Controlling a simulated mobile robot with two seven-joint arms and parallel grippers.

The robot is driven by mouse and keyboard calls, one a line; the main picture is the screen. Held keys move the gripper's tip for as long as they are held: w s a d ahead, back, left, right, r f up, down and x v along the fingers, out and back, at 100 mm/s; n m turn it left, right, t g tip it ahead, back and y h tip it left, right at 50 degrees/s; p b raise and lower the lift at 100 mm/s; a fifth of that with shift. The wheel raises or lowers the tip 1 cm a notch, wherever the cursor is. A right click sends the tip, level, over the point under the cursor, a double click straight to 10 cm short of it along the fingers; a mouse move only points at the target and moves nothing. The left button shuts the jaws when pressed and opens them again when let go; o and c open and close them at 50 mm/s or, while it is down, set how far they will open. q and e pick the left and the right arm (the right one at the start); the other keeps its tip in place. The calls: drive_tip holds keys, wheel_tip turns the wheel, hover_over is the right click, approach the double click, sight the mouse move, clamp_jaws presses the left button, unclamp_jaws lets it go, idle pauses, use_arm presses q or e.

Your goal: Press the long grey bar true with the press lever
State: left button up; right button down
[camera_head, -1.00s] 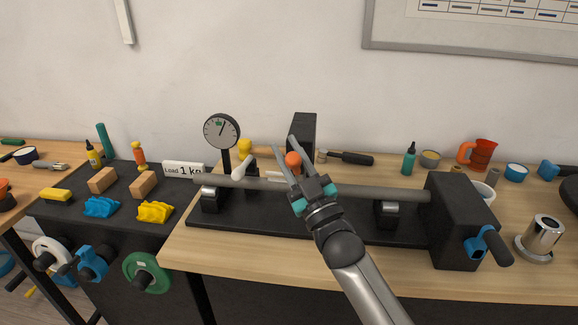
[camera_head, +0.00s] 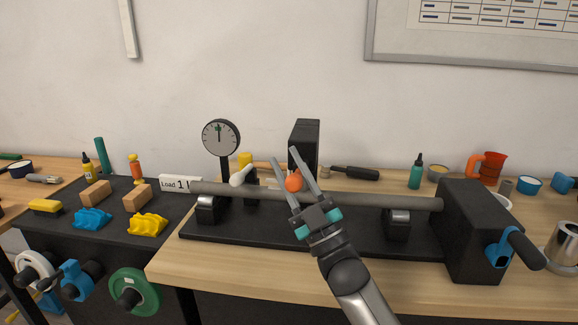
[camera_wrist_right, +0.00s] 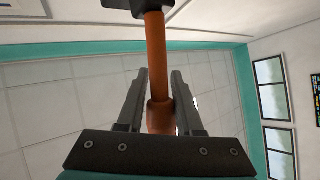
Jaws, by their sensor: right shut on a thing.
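The long grey bar (camera_head: 375,201) lies level across the black press base (camera_head: 275,232), over grey supports near its left and right parts. A black press column (camera_head: 303,140) stands behind the bar. The press lever shows as an orange knob (camera_head: 294,182) in the head view and an orange handle (camera_wrist_right: 157,55) in the right wrist view. My right gripper (camera_head: 286,156) is shut on the lever, its fingers (camera_wrist_right: 154,85) on either side of the handle. A dial gauge (camera_head: 221,135) stands behind the bar, needle about straight up near a green mark. My left gripper is out of view.
A black block with a blue-collared crank (camera_head: 500,250) stands at the bar's right end. The bench front strip is clear.

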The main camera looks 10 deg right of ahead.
drive_tip(key=shift+s+a+f, duration=0.15)
drive_tip(key=shift+a+f, duration=0.05)
drive_tip(key=shift+f, duration=0.15)
idle(0.3)
drive_tip(key=c, duration=0.9)
unclamp_jaws()
drive_tip(key=shift+s, duration=0.1)
drive_tip(key=shift+o, duration=0.7)
drive_tip(key=shift+s+r, duration=0.1)
drive_tip(key=shift+r, duration=0.05)
drive_tip(key=shift+o, duration=0.8)
drive_tip(key=v, duration=1.5)
drive_tip(key=shift+b, duration=0.35)
drive_tip(key=shift+d, duration=0.1)
